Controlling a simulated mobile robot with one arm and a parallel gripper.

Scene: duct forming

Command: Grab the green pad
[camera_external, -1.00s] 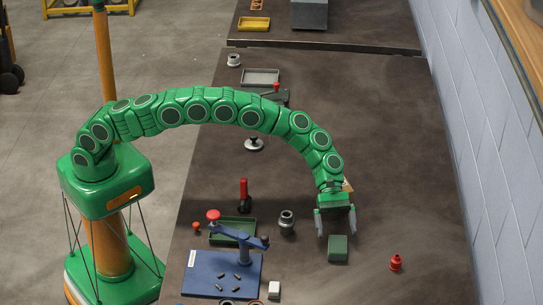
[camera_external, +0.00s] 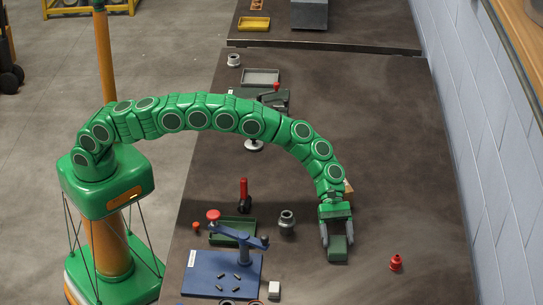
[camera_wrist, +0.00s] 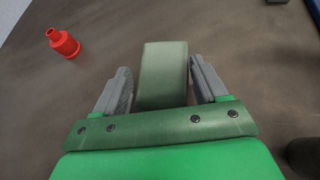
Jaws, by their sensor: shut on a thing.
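The green pad (camera_external: 338,248) is a dark green block on the dark table, right of the blue fixture. My gripper (camera_external: 337,241) is down at the pad, with one grey finger on each side of it. In the wrist view the pad (camera_wrist: 163,72) lies between the two fingers of my gripper (camera_wrist: 163,85), which are shut on it. Small gaps seem to show beside the pad in that view. I cannot tell whether the pad is clear of the table.
A red stepped part (camera_external: 396,263) stands to the right; it also shows in the wrist view (camera_wrist: 64,43). The table right of the pad is mostly clear.

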